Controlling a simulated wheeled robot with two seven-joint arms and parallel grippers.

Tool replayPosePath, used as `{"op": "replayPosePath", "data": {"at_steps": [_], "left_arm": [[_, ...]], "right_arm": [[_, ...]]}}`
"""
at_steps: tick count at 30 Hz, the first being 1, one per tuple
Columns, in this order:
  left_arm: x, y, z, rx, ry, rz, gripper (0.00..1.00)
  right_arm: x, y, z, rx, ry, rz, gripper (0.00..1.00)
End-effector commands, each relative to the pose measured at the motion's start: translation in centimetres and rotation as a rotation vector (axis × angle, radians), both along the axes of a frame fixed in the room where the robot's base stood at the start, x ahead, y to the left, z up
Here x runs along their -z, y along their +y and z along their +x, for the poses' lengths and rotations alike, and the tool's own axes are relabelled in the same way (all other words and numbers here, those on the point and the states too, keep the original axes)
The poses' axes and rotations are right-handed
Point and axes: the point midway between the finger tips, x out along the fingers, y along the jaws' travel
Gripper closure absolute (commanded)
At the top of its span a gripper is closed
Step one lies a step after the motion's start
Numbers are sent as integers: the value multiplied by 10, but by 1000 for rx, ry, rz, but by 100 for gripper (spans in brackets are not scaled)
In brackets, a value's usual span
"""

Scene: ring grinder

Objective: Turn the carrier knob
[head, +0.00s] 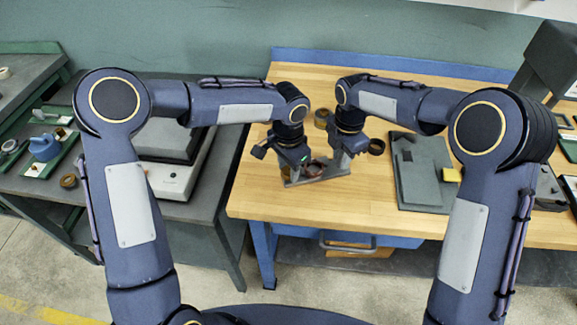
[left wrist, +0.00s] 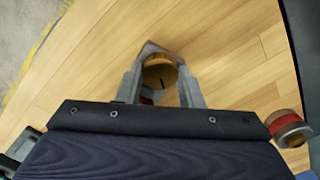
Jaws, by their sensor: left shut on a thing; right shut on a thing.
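The carrier knob (left wrist: 160,72), a round brass disc with a dark line on it, shows between my left gripper's grey fingers (left wrist: 162,88) in the left wrist view. A little red shows beneath it. The fingers and wrists hide much of the carrier, and the right contact is too small to see clearly.
The wooden bench (head: 280,222) has free room in front of the grippers. A brass piece (head: 322,118) stands behind them; it also shows, red-banded, in the left wrist view (left wrist: 290,127). A grey plate (head: 422,170) with a yellow block (head: 452,174) lies right. A scale (head: 170,178) stands left.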

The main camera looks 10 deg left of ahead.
Motion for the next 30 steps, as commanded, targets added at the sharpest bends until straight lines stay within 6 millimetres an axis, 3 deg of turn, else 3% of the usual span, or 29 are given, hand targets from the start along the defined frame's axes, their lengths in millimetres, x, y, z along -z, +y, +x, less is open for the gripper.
{"op": "replayPosePath", "data": {"at_steps": [30], "left_arm": [[-1, 0, 0, 864, -2, 1, 89]], "right_arm": [[0, 0, 0, -2, 0, -1, 100]]}}
